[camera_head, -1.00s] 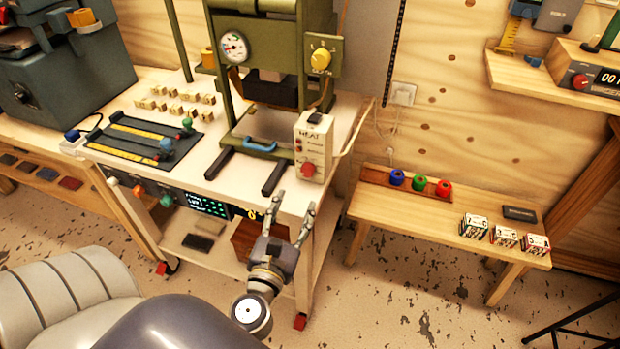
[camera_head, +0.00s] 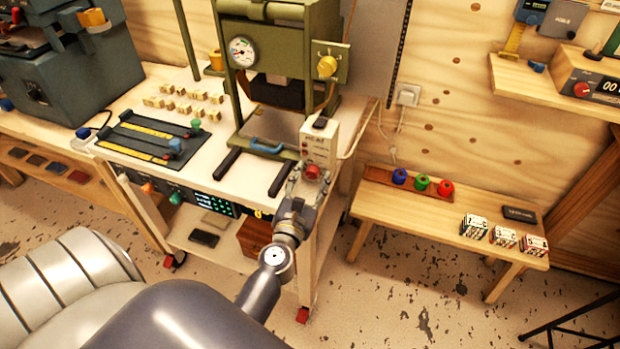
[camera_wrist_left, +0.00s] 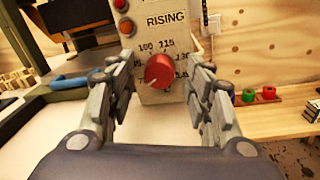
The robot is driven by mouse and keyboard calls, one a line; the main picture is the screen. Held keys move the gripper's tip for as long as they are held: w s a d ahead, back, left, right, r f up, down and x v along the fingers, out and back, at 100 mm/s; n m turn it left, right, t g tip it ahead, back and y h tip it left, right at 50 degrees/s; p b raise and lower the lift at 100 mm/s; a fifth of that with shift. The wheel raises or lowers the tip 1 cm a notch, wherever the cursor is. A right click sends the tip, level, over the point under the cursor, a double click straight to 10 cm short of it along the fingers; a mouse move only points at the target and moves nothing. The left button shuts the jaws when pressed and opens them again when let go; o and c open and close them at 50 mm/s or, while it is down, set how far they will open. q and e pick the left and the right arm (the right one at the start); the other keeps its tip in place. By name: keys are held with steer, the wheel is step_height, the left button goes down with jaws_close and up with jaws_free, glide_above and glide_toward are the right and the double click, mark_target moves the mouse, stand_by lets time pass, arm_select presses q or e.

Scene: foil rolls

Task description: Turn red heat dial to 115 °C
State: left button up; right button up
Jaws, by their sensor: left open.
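The red heat dial (camera_head: 313,172) is on the front of a cream heat box (camera_head: 319,147) at the front right of the green press. In the left wrist view, the red dial (camera_wrist_left: 159,70) sits between my open fingers, with a printed scale around it showing 100 and 115 above. Its exact setting is too small to read surely. My left gripper (camera_head: 301,181) is open in front of the dial; in the left wrist view the left gripper (camera_wrist_left: 163,88) has one finger on each side of the dial, apart from it. My right gripper is not in view.
The green press (camera_head: 330,100) stands behind the box, with a blue handle (camera_head: 266,146) to the left. A low wooden bench (camera_head: 450,219) with foil rolls stands to the right. Free floor lies between the white cart and the bench.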

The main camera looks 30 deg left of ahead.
arm_select(q)
steer(key=shift+c, duration=0.2)
steer(key=c, duration=0.9)
steer(key=shift+c, duration=0.5)
